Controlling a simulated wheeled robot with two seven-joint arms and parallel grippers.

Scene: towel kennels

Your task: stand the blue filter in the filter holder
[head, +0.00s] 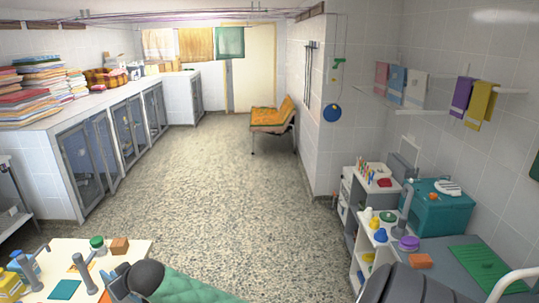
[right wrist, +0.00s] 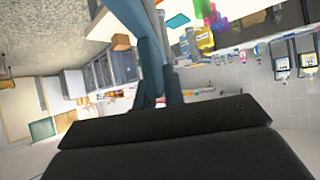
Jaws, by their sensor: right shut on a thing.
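My right gripper (head: 90,272) reaches in over the white table at the lower left of the head view, from a dark wrist. Its blue-grey fingers show in the right wrist view (right wrist: 160,75). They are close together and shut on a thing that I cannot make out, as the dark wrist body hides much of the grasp. I cannot pick out the blue filter or the filter holder with certainty in either view. My left gripper is not in view.
The white table (head: 130,262) bears a brown block (head: 119,246), a green-lidded jar (head: 97,243), a teal cloth (head: 64,290) and bottles at its left. At right are a shelf unit (head: 350,215) and a teal basin unit (head: 437,212). The floor between is clear.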

